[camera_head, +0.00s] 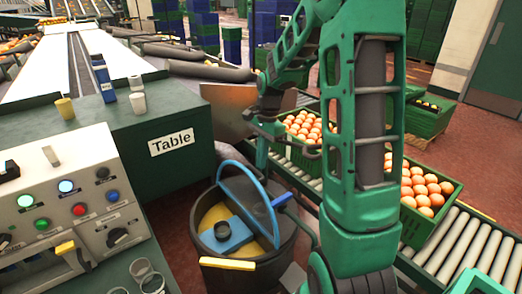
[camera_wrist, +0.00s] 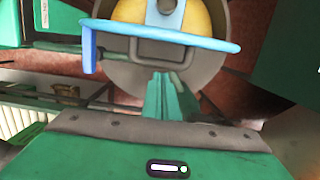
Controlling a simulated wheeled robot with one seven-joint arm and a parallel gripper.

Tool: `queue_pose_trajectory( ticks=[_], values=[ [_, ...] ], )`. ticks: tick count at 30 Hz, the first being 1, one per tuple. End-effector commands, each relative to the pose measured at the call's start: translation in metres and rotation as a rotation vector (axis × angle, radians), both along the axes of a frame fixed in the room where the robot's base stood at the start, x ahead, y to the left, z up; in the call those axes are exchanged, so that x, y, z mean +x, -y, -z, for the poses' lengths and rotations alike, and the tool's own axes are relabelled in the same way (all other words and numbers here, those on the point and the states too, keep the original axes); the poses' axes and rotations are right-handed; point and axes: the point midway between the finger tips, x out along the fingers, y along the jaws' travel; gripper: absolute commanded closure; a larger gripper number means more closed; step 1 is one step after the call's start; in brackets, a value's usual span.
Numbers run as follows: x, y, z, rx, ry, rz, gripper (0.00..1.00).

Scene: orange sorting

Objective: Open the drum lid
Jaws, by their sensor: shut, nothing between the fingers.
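The dark grey drum (camera_head: 272,262) stands on the floor right of the table, with yellow showing inside its rim. Its blue-edged lid (camera_head: 233,168) is tilted up steeply across the opening, with a blue tab (camera_head: 282,198) on its right side. In the wrist view the lid (camera_wrist: 205,43) appears nearly edge-on, across the grey drum (camera_wrist: 205,72). My gripper (camera_wrist: 168,78) is shut and empty, its green fingers pointing toward the drum just below the lid edge in that picture. Whether the fingers touch the lid cannot be told. My arm partly blocks the head view.
The green table (camera_head: 185,118) is left of the drum, carrying cups and a blue box. A control panel (camera_head: 75,190) stands in front left. A roller conveyor (camera_head: 470,240) with crates of oranges (camera_head: 440,222) runs along the right.

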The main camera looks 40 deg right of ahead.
Motion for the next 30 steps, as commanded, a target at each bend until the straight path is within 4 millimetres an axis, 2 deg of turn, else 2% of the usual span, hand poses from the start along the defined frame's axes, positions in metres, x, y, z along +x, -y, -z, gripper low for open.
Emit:
queue_pose_trajectory(
  ticks=[5,16,24,30],
  values=[
    [0.000,-0.001,0.009,0.000,0.000,-0.001,1.00],
    [0.000,-0.003,0.009,0.000,0.001,-0.002,1.00],
    [-0.001,-0.035,-0.002,-0.001,0.000,-0.003,1.00],
    [-0.001,-0.037,-0.002,0.000,0.000,-0.002,1.00]
  ],
)
